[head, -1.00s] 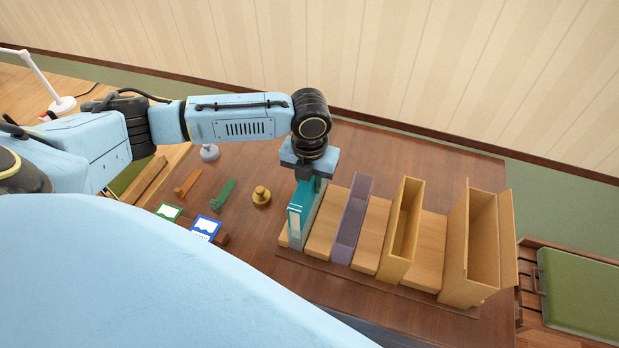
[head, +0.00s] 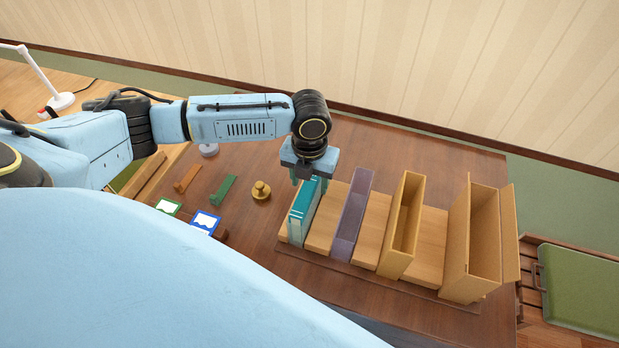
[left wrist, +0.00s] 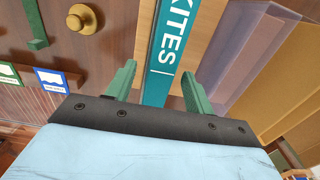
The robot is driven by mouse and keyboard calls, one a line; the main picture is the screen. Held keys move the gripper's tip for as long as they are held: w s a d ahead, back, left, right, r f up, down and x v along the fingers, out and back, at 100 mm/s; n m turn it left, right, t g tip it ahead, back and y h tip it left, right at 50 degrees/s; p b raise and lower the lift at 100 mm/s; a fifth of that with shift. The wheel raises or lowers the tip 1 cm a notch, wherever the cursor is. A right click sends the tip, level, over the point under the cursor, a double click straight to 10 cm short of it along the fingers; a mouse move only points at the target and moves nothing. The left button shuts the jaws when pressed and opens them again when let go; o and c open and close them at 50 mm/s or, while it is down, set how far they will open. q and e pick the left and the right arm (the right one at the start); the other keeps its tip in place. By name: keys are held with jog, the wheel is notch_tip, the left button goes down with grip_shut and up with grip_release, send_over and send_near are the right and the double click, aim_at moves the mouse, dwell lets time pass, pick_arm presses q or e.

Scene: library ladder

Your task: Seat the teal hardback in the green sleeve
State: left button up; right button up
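The teal hardback (head: 302,205) stands upright in the leftmost slot of the wooden stand. A pale grey-green wall, seemingly the green sleeve (head: 313,212), runs along its right side; most of the sleeve is hidden by the book. In the left wrist view the teal spine (left wrist: 163,50), lettered KITES, faces me between the fingers. My left gripper (head: 308,179) is just above the book's far end. Its green fingers (left wrist: 158,82) are spread, with gaps on both sides of the spine. I cannot tell whether the book is fully down. My right gripper is not in view.
A purple sleeve (head: 350,220), a narrow tan sleeve (head: 400,245) and a wide tan sleeve (head: 466,255) stand to the right on the wooden stand. A brass knob (head: 261,191), a green bar (head: 223,190) and picture cards (head: 205,224) lie left. A green tray (head: 580,290) is far right.

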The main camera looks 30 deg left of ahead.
pick_arm(q)
notch_tip(320, 180, up, 13)
jog(key=shift+r+b, duration=0.15)
jog(key=shift+b, duration=0.2)
dwell(0.3)
dwell(0.5)
